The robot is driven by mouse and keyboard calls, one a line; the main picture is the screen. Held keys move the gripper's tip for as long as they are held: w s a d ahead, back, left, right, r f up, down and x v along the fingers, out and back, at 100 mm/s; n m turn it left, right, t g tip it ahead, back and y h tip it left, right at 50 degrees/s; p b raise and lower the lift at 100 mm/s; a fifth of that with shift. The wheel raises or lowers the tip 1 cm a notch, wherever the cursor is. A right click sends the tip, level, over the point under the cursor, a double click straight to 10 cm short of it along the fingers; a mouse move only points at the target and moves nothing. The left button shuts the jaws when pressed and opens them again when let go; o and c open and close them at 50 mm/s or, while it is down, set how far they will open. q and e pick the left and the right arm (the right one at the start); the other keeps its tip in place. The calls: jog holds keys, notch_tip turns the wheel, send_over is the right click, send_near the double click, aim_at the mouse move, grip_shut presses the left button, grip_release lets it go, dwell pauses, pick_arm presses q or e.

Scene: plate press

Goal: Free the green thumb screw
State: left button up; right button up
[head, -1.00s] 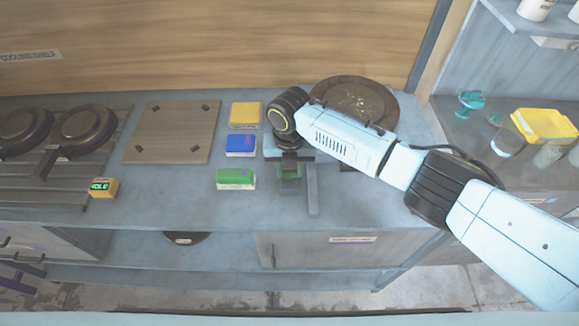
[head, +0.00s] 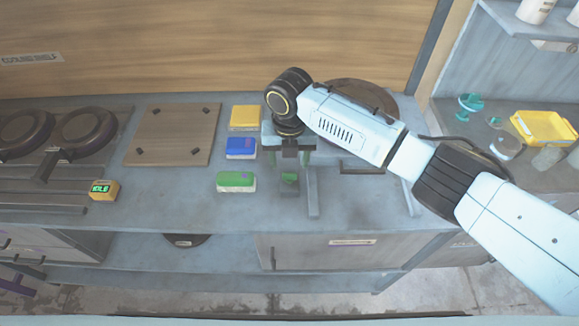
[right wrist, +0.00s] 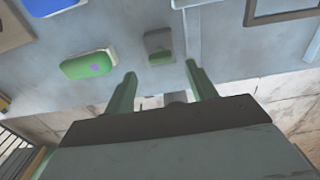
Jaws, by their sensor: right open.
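A small green and grey block-like piece (head: 289,184) lies on the grey bench right of the green box; it may hold the green thumb screw, but it is too small to tell. In the right wrist view this piece (right wrist: 158,46) lies ahead of the fingers, roughly between their lines and apart from them. My right gripper (head: 296,157) points down over the bench, just behind the piece in the head view. Its two green fingers (right wrist: 162,78) are spread with nothing between them. My left gripper is not in view.
A green box (head: 236,182), a blue box (head: 241,147) and a yellow box (head: 245,117) stand left of the gripper. A wooden board (head: 171,135) and dark pans (head: 90,131) lie farther left. A dark round plate (head: 375,98) is partly behind my arm. The front bench strip is clear.

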aim_at(290, 173)
notch_tip(290, 173, up, 9)
jog(key=shift+f, duration=0.15)
dwell(1.6)
